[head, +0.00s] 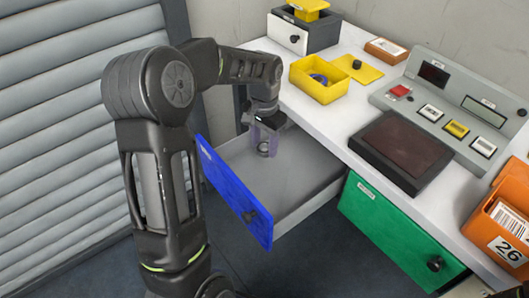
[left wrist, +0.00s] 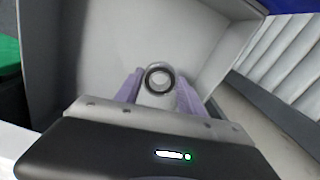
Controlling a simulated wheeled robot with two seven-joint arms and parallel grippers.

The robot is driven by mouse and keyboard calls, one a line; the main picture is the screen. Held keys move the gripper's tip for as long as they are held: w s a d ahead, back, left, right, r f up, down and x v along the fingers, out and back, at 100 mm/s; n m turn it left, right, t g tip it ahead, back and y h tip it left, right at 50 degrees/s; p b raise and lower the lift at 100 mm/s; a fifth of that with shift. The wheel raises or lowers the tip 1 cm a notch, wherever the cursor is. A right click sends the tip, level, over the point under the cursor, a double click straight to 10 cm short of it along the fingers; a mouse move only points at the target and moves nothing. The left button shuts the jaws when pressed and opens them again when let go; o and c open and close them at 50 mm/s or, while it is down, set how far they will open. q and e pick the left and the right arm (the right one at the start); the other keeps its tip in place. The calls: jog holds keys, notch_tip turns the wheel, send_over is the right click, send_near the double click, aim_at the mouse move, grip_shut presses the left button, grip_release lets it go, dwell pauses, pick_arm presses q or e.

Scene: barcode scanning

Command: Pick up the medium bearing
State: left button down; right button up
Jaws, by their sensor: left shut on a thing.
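The bearing (left wrist: 160,78) is a small ring with a dark inner edge, held between the purple fingers of my left gripper (left wrist: 160,92). In the head view my left gripper (head: 265,143) points down over the open blue-fronted drawer (head: 232,196), with the bearing (head: 263,151) at its fingertips. The gripper is shut on the bearing. I cannot tell whether the bearing touches the drawer floor. No other bearing shows in the drawer. My right gripper is not in view.
The white worktop (head: 334,124) has a yellow box (head: 318,91) holding a blue ring, a yellow lid (head: 357,69), a dark pad (head: 402,147) and a grey control panel (head: 455,105). A closed green drawer (head: 395,238) and an orange bin (head: 500,228) are at right.

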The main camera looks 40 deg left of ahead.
aim_at(265, 147)
pick_arm(q)
jog(key=shift+r, duration=1.75)
